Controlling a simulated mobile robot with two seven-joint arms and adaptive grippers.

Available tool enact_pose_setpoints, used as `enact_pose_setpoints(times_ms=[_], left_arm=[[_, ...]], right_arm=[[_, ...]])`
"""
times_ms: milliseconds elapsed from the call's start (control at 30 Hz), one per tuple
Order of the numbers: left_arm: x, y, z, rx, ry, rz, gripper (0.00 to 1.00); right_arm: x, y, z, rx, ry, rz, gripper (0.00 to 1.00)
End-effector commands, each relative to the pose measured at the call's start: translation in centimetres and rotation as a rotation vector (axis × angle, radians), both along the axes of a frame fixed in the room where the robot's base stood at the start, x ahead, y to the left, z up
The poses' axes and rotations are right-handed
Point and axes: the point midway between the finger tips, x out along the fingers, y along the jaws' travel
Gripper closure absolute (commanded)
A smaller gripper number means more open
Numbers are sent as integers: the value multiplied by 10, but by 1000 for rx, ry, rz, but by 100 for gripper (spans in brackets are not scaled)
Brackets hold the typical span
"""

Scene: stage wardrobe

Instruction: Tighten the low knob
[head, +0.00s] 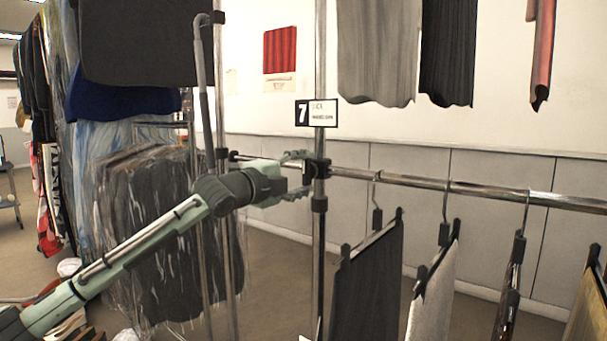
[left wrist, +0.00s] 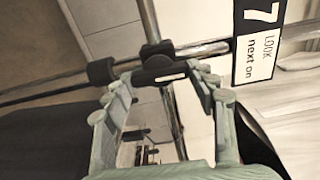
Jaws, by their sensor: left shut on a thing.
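The low knob (head: 309,170) is black and sits on the clamp where the lower chrome rail meets the upright post. My left gripper (head: 298,174) reaches in from the left with its pale green fingers around the knob, one above and one below. In the left wrist view, the black knob (left wrist: 163,77) with a white mark lies between the tips of my left gripper (left wrist: 163,84), which is shut on it. The fingers hide part of the knob. The turn of the knob cannot be told. My right gripper is in neither view.
The lower rail (head: 465,188) carries several hangers with dark and grey garments to the right. A number 7 sign (head: 316,113) hangs on the post above the clamp. Plastic-covered clothes (head: 150,235) stand behind my left arm. Grey and black cloths (head: 380,50) hang higher up.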

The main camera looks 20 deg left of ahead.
Motion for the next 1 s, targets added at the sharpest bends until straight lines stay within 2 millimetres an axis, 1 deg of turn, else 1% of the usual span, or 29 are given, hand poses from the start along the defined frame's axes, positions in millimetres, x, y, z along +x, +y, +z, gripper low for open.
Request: enact_pose_setpoints(times_ms=[267,300,433,767,867,967,1000], left_arm=[[0,-2,-2,5,2,-2,72],[0,-2,-2,4,3,-2,39],[0,-1,-2,3,2,-2,22],[-1,0,-1,2,0,0,22],[-9,4,-1,3,0,0,22],[-24,9,-1,4,1,1,22],[-32,12,-1,6,1,0,22]], right_arm=[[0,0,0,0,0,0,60],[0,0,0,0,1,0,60],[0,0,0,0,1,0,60],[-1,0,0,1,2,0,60],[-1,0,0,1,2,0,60],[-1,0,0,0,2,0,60],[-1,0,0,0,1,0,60]])
